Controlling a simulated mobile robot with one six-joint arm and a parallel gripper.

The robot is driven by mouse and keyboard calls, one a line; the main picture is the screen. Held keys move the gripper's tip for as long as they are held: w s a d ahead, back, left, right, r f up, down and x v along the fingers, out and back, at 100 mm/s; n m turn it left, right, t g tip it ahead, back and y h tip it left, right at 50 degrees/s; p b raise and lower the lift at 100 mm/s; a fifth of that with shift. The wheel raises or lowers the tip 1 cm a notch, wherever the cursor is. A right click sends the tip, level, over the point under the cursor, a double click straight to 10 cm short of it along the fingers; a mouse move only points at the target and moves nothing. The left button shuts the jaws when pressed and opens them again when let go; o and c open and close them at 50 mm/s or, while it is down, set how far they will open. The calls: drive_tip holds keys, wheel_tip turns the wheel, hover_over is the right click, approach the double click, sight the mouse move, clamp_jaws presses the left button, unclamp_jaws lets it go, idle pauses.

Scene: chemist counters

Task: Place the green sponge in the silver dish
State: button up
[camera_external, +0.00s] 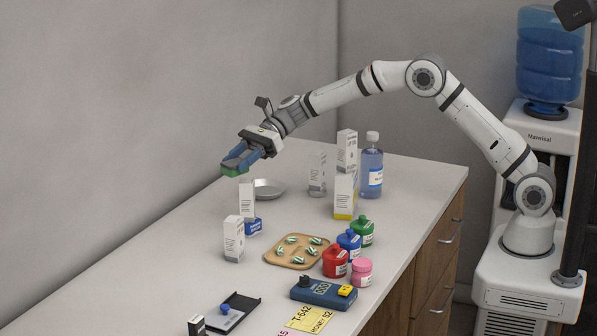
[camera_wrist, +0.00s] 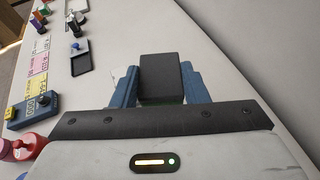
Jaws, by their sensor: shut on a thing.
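My gripper (camera_external: 238,162) is shut on the green sponge (camera_external: 232,172), held up above the counter towards the wall. In the wrist view the sponge shows mostly as a dark block (camera_wrist: 160,78) between the blue fingers, with a little green at its near end. The silver dish (camera_external: 270,188) sits on the counter, right of the sponge in the external picture. A white box partly hides its left side. The dish does not show in the wrist view.
White boxes (camera_external: 234,238) stand in front of the dish, with more boxes (camera_external: 345,175) and a blue bottle (camera_external: 371,168) to its right. A wooden tray (camera_external: 272,258) with striped pieces, coloured jars (camera_external: 335,262) and a blue device (camera_external: 322,292) lie nearer. Counter left of the boxes is clear.

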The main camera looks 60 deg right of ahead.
drive_tip(key=w+d+m+t+h, duration=0.1)
drive_tip(key=w+d+m+t, duration=0.35)
drive_tip(key=d, duration=0.95)
drive_tip(key=h, duration=0.2)
hover_over(260, 190)
drive_tip(key=shift+m, duration=0.25)
wheel_tip(260, 190, down, 11)
drive_tip(key=shift+d+r, duration=0.15)
wheel_tip(260, 190, down, 4)
drive_tip(key=shift+f, duration=0.15)
drive_tip(key=shift+t, duration=0.25)
drive_tip(key=shift+f+b, duration=0.35)
drive_tip(key=o, duration=1)
drive_tip(key=shift+o, duration=0.2)
